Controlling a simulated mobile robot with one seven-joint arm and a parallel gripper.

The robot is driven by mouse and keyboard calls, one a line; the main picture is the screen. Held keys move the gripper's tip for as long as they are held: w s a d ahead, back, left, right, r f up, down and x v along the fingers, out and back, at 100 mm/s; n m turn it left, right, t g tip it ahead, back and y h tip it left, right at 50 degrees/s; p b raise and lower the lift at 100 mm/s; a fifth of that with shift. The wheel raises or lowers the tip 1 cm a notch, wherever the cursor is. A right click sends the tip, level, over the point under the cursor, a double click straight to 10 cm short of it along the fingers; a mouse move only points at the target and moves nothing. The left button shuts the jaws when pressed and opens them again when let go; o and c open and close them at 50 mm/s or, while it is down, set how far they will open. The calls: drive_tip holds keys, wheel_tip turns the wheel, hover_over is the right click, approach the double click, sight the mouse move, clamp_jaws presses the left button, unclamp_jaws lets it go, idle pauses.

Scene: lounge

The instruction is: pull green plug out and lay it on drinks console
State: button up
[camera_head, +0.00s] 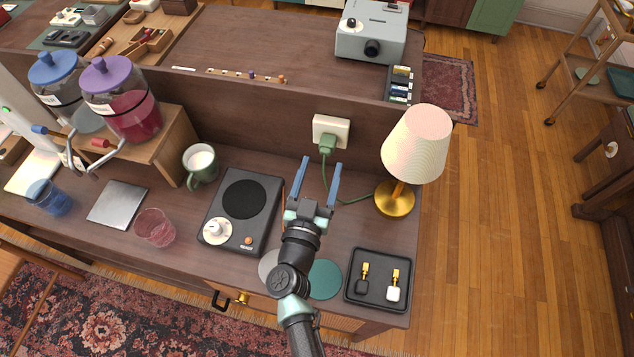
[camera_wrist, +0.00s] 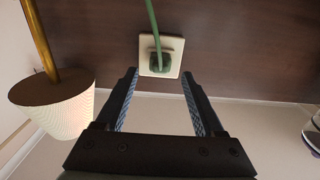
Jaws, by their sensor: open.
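The green plug (camera_head: 327,144) sits in a cream wall socket (camera_head: 331,127) on the low back panel of the drinks console (camera_head: 164,232). A green cord runs from it towards the lamp. In the wrist view the plug (camera_wrist: 160,62) is in the socket plate (camera_wrist: 161,42), ahead of my fingers and midway between them, with the cord crossing over it. My gripper (camera_head: 319,178) is open and empty, its fingers pointing at the plug. The fingers (camera_wrist: 160,85) appear short of the plug in the wrist view.
A lamp (camera_head: 396,198) stands right of the socket, close to my gripper. A hot plate (camera_head: 243,207) and a green mug (camera_head: 200,163) are to the left. A black tray (camera_head: 350,294) and a teal coaster (camera_head: 324,280) lie in front.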

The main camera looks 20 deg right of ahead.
sight(324, 154)
drive_tip(key=shift+b+x, duration=0.4)
drive_tip(key=shift+x, duration=2.45)
clamp_jaws()
